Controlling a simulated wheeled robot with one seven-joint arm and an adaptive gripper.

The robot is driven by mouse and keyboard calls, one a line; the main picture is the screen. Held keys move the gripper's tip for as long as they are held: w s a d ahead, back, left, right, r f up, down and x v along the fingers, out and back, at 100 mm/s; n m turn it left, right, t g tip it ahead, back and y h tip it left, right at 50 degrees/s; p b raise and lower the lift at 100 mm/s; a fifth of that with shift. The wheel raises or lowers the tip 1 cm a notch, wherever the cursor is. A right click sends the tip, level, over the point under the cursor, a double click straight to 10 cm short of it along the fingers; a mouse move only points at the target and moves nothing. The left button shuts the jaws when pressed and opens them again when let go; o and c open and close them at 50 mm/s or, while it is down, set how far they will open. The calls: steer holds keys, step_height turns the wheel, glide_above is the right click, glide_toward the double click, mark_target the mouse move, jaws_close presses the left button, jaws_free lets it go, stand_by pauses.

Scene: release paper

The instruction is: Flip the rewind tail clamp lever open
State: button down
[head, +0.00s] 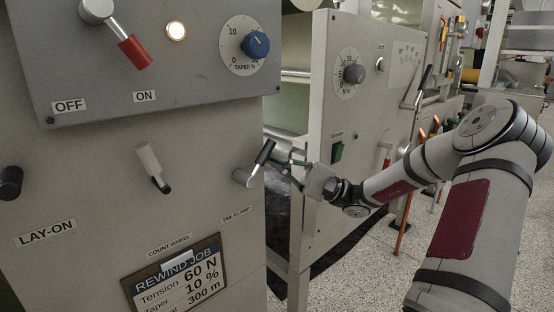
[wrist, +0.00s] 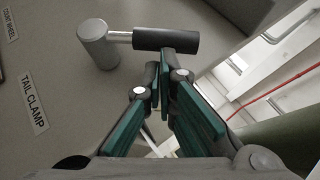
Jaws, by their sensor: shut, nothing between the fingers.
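The tail clamp lever (head: 264,152) is on the grey machine panel above the "TAIL CLAMP" label (head: 236,215). It has a round metal hub (head: 242,177), a short rod and a black grip that tilts up and to the right in the head view. In the wrist view the hub (wrist: 97,45) is at upper left and the black grip (wrist: 160,38) points right. My gripper (wrist: 168,68) is shut and empty, its green-padded fingers just below the grip. It shows in the head view (head: 280,162) right beside the lever. I cannot tell whether they touch.
The count wheel lever (head: 148,163) is left of the tail clamp lever. A rewind job sign (head: 178,277) hangs below. The red-handled OFF/ON switch (head: 132,50) and taper knob (head: 256,44) are above. Another machine cabinet (head: 320,120) stands behind my gripper.

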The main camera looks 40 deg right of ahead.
mark_target(268, 146)
steer(key=r+n+g+p, duration=0.1)
steer(key=p, duration=0.1)
steer(key=a+r+n+g+h+p, duration=0.1)
steer(key=p, duration=0.1)
steer(key=r+n+g+p, duration=0.1)
steer(key=n+p, duration=0.1)
steer(key=p, duration=0.1)
steer(key=shift+s+a+r+g, duration=0.1)
steer(key=shift+a+r+g, duration=0.2)
steer(key=shift+g, duration=0.1)
steer(key=shift+a+r+n+g+h+p, duration=0.45)
steer(key=shift+h+p, duration=0.35)
steer(key=shift+p, duration=0.4)
steer(key=a+r+n+g+h+p, duration=0.1)
steer(key=h+p, duration=0.1)
steer(key=p, duration=0.1)
steer(key=shift+a+n, duration=0.3)
steer(key=shift+n, duration=0.05)
steer(key=a+h+p, duration=0.1)
steer(key=a+n+g+h+p, duration=0.1)
steer(key=h, duration=0.1)
steer(key=shift+s+a+r+n, duration=0.1)
steer(key=shift+a+r+n, duration=0.15)
steer(key=shift+r+n, duration=0.05)
steer(key=shift+a+f+n+g+h, duration=0.15)
steer(key=shift+a+n+g+h, duration=0.45)
steer(key=shift+a+h, duration=0.95)
steer(key=shift+d+h, duration=0.1)
steer(key=shift+h, duration=0.15)
steer(key=shift+d, duration=0.1)
